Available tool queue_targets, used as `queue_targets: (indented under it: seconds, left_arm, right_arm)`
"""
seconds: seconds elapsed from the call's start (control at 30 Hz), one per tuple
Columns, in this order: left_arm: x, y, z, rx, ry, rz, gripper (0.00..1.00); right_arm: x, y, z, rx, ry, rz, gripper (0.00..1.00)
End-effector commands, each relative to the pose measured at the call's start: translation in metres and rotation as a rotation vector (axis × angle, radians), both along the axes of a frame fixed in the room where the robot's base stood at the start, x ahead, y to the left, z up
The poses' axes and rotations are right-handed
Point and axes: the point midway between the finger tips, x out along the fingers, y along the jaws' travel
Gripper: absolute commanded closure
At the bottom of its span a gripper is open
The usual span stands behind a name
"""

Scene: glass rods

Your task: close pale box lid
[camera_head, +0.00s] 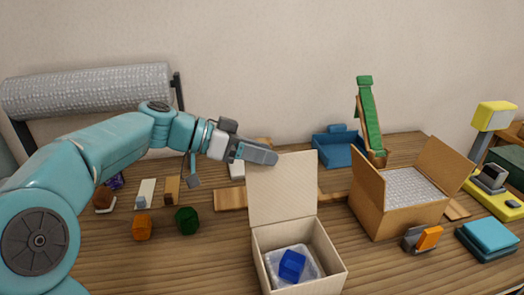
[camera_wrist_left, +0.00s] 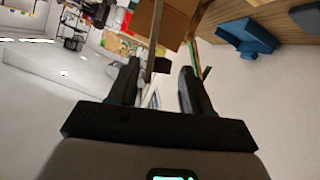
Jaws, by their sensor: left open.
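The pale box (camera_head: 321,279) stands open at the front middle of the table in the head view. Its lid (camera_head: 284,195) stands upright at the back of the box. A blue block (camera_head: 292,265) lies inside on pale wrapping. My left gripper (camera_head: 270,157) is at the lid's upper left corner; whether it touches the lid cannot be told. In the left wrist view the two fingers (camera_wrist_left: 160,85) are apart, and a thin edge, perhaps the lid's, shows between them. My right gripper is not in view.
A brown box (camera_head: 384,219) with open flaps stands to the right, holding bubble wrap. A blue tray (camera_head: 338,150) and green slide (camera_head: 370,118) are behind. An orange block (camera_head: 142,228) and green block (camera_head: 187,219) lie left. A bubble-wrap roll (camera_head: 85,90) stands at the back left.

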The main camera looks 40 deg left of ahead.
Motion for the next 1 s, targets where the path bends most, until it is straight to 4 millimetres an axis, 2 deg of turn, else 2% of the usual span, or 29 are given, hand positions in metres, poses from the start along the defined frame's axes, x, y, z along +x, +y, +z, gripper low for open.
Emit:
queue_targets:
  seconds: [0.33, 0.37, 0.4, 0.5, 1.0]
  left_arm:
    - [0.0046, -0.0025, -0.0021, 0.0, 0.0, 0.001, 0.51]
    - [0.0046, -0.0024, -0.0021, 0.0, 0.0, 0.001, 0.58]
    - [0.0046, -0.0024, -0.0021, 0.0, 0.0, 0.001, 0.71]
    - [0.0045, -0.0024, -0.0021, 0.0, 0.0, 0.001, 1.0]
    - [0.0078, -0.0059, -0.0009, 0.025, -0.019, 0.001, 1.0]
  right_arm:
    - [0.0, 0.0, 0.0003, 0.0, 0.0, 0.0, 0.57]
    - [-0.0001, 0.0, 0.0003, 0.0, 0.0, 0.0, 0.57]
    - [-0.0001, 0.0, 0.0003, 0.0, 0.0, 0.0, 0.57]
    - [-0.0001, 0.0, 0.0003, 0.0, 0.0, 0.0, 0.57]
    - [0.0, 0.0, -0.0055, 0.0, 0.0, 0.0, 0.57]
